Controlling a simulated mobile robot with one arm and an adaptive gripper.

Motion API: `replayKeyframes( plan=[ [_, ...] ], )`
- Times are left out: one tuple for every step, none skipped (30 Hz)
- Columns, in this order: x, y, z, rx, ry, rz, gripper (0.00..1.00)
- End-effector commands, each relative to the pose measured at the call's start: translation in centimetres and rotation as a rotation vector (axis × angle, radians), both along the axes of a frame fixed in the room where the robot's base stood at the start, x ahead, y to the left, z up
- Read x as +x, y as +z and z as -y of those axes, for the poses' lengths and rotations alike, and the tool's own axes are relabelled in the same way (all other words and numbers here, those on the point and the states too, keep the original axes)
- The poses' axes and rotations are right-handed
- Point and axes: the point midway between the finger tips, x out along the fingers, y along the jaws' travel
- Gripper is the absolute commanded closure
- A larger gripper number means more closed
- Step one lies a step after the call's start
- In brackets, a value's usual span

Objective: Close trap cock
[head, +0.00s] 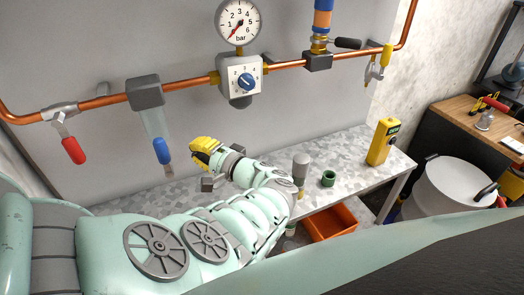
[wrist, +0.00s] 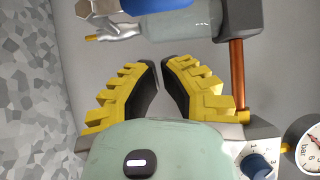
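The trap is a grey block (head: 145,92) on the copper pipe with a clear bowl (head: 154,122) below it. A cock with a blue handle (head: 162,151) hangs under the bowl, tilted slightly. I take this as the trap cock. In the wrist view the blue handle (wrist: 155,5) is cut off by the top edge, with the bowl (wrist: 185,22) beside it. My gripper (head: 196,151) is right of the blue handle, apart from it. In the wrist view its yellow fingers (wrist: 161,68) have a narrow gap between the tips and hold nothing.
A red-handled valve (head: 73,149) is to the left. A regulator (head: 239,79) with a gauge (head: 238,21) is right of the trap. A yellow-handled valve (head: 386,57) is farther right. The bench below holds a yellow device (head: 383,141) and a green ring (head: 328,178).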

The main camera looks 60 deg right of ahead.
Motion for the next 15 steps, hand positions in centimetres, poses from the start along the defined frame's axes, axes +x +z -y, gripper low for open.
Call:
replayKeyframes(
  plan=[
    [0.8, -0.2, -0.1, 0.004, 0.004, -0.003, 1.0],
    [1.3, -0.2, -0.2, 0.005, 0.004, -0.004, 1.0],
    [1.7, 0.3, -0.8, 0.008, 0.002, -0.001, 1.0],
    [2.0, 0.4, -1.2, 0.007, 0.002, 0.001, 1.0],
    [2.3, 0.4, -1.5, 0.007, 0.002, 0.0, 1.0],
    [2.6, 0.3, -1.8, 0.005, 0.001, -0.002, 1.0],
    [2.8, 0.2, -2.0, 0.006, -0.001, -0.002, 1.0],
    [3.0, 0.1, -2.2, 0.007, -0.001, -0.002, 1.0],
    [3.3, 0.0, -2.5, 0.006, -0.001, -0.002, 1.0],
    [3.4, 0.0, -2.6, 0.006, -0.001, -0.002, 1.0],
    [3.5, 0.0, -2.8, 0.006, -0.002, -0.002, 1.0],
    [3.6, -0.1, -2.9, 0.005, -0.002, -0.002, 1.0],
    [3.6, -0.1, -2.9, 0.004, -0.002, -0.002, 1.0],
    [3.7, -0.1, -3.0, 0.003, -0.003, -0.003, 1.0],
    [3.7, -0.1, -3.0, 0.003, -0.003, -0.003, 1.0]
  ],
)
